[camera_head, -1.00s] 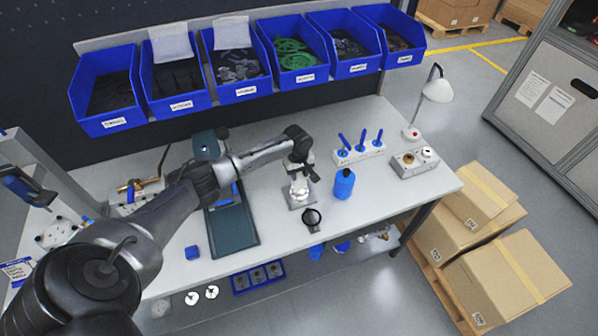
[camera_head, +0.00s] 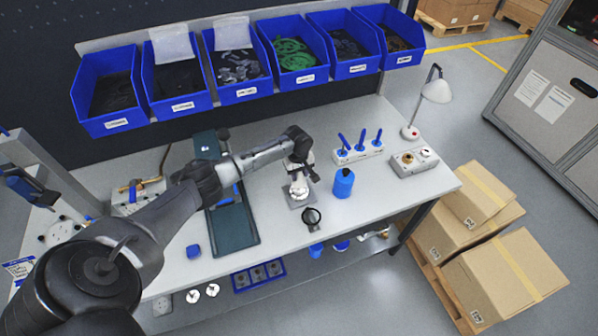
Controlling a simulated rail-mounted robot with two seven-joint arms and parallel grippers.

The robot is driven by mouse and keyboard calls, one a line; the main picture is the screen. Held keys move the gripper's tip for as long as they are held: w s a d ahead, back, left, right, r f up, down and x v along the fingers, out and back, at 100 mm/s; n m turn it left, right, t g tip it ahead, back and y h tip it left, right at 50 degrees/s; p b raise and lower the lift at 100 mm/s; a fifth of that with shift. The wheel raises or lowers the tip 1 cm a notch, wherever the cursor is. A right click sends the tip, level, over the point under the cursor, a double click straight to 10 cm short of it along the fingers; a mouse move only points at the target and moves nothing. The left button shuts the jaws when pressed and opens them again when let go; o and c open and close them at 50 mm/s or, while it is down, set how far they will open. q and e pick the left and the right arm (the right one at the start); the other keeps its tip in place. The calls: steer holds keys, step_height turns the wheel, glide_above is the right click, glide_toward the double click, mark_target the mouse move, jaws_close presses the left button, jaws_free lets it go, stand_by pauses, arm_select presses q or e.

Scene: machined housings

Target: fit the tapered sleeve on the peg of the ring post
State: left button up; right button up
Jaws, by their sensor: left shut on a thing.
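My left gripper (camera_head: 299,168) reaches in from the left and points down over the bench. It is shut on a small pale metal piece, most likely the tapered sleeve (camera_head: 299,181), which is partly hidden by the fingers. Directly below is a silver piece on a square grey base plate (camera_head: 301,203), which looks like the ring post. The sleeve and the post overlap in this view, so I cannot tell whether the sleeve is around the peg or just above it. The peg itself is hidden. My right gripper is not in view.
A black ring-shaped item (camera_head: 311,216) lies close in front of the plate. A blue bottle (camera_head: 343,183) stands to its right, with a white rack of blue-handled tools (camera_head: 358,153) behind. A dark green mat (camera_head: 234,228) lies left. Blue bins (camera_head: 240,92) line the back.

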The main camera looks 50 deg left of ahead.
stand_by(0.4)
arm_select(q)
steer(key=shift+p, duration=0.45)
stand_by(0.3)
steer(key=shift+f, duration=0.55)
steer(key=shift+f+b, duration=0.35)
steer(key=shift+f, duration=0.15)
stand_by(0.5)
steer(key=shift+f, duration=0.4)
steer(key=o, duration=1)
